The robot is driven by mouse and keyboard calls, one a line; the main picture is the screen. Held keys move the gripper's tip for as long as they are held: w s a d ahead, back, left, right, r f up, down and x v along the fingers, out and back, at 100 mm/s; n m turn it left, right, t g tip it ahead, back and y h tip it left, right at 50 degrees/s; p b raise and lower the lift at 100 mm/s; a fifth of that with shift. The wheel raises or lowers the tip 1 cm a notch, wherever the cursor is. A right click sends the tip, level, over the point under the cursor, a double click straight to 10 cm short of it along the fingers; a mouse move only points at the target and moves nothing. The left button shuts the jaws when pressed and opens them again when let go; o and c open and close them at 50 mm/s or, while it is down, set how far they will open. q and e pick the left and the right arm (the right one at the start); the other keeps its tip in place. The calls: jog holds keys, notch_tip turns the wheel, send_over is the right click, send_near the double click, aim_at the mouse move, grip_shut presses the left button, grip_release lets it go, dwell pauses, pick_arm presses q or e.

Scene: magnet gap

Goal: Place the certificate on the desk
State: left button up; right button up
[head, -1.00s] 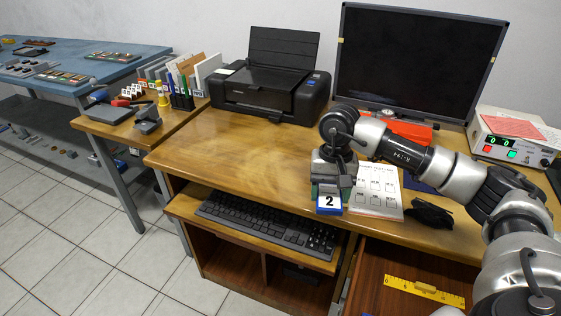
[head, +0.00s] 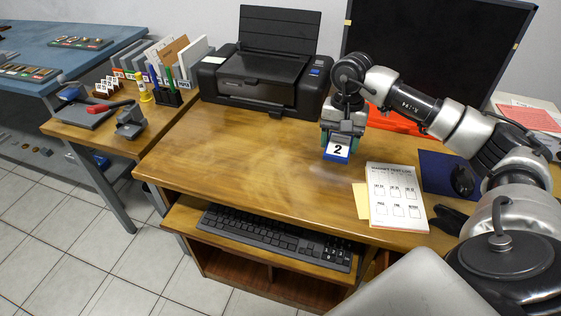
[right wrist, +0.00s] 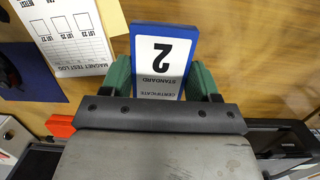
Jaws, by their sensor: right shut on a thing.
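The certificate (head: 337,151) is a blue-edged block with a white label reading "2", and the right wrist view shows "STANDARD CERTIFICATE" on it (right wrist: 160,62). My right gripper (head: 341,132) is shut on it, with a green finger on each side in the right wrist view (right wrist: 162,80). The certificate is over the middle of the wooden desk (head: 230,155); I cannot tell whether it touches the top. My left gripper is not in view.
A magnet test log (head: 396,196) lies right of the certificate, near a blue mat (head: 437,172). The printer (head: 262,75) and monitor (head: 432,55) stand behind. A keyboard (head: 275,236) sits on the lower tray. The desk's left half is clear.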

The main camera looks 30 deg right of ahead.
send_over(290, 176)
notch_tip(290, 176, down, 6)
jog(key=shift+d+f+p, duration=0.15)
jog(key=shift+p, duration=0.2)
jog(key=shift+f, duration=2.1)
jog(key=shift+f, duration=0.15)
jog(key=o, duration=0.9)
notch_tip(290, 176, up, 12)
jog(key=w+d, duration=0.1)
